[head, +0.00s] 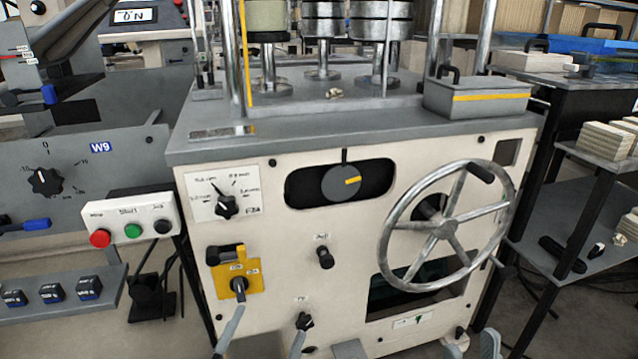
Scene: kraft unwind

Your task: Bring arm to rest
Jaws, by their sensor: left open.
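My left gripper (266,325) is at the bottom edge, left of centre. Its two grey fingers stand apart with nothing between them, in front of the lower machine panel. One fingertip overlaps the black lever (238,286) on the yellow plate (253,270), and the other overlaps a small black knob (304,320); I cannot tell whether they touch. Pale grey parts that appear to be my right gripper (472,345) show at the bottom edge, below the handwheel (445,229). They are mostly cut off, so their jaw state is unclear.
The cream machine cabinet (345,245) fills the middle, with a rotary selector (226,206) and another black knob (325,258). A button box (131,229) juts out at left. A black-framed rack (560,200) stands at right. Some floor shows at lower left.

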